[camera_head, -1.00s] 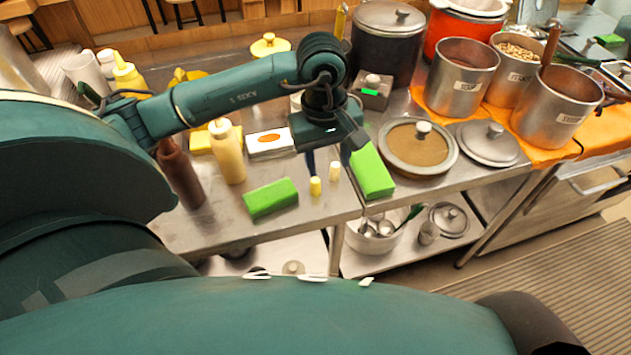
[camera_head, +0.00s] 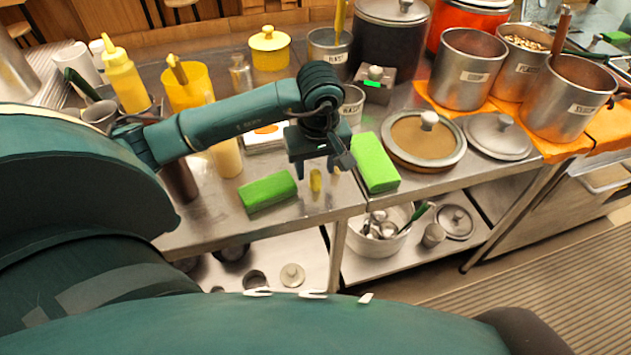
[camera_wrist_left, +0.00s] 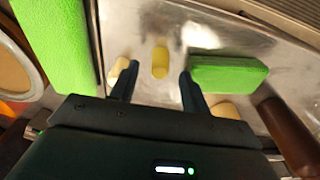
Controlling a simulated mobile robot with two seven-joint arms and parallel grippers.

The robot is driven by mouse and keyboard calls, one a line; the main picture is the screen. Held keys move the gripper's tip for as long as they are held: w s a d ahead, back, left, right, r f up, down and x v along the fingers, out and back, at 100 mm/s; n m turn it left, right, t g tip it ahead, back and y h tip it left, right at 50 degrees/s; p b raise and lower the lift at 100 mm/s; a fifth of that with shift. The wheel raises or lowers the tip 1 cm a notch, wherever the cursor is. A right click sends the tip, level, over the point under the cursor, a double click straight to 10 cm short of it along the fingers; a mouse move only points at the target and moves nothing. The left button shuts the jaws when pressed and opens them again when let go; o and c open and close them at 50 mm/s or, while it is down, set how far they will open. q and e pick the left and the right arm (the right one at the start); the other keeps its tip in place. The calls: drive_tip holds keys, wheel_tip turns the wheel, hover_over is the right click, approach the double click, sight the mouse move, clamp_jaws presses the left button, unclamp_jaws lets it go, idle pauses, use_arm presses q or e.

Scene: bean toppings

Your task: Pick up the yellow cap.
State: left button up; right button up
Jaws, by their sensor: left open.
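The yellow cap (camera_head: 315,180) stands near the front edge of the steel counter, between two green blocks. It also shows in the left wrist view (camera_wrist_left: 160,62), in line with the gap between my fingers. My left gripper (camera_head: 316,168) is open, pointing down just behind and above the cap, its fingers on either side. In the left wrist view, the open gripper (camera_wrist_left: 159,76) has nothing between its fingers. A second, paler yellow piece (camera_wrist_left: 121,70) is close beside one finger. My right gripper is not in view.
Green blocks lie left (camera_head: 268,192) and right (camera_head: 375,163) of the cap. A pale bottle (camera_head: 227,160) and a brown bottle (camera_head: 181,182) stand further left. A pan with a lid (camera_head: 424,142) and steel pots (camera_head: 468,70) are to the right.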

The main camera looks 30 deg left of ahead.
use_arm(q)
wheel_tip(320, 180, down, 2)
drive_tip(key=shift+w+a+f+b, duration=0.1)
drive_tip(key=shift+f+b, duration=0.15)
drive_tip(key=shift+b, duration=0.25)
drive_tip(key=shift+r, duration=0.1)
drive_tip(key=c, duration=0.8)
drive_tip(key=shift+o, duration=0.2)
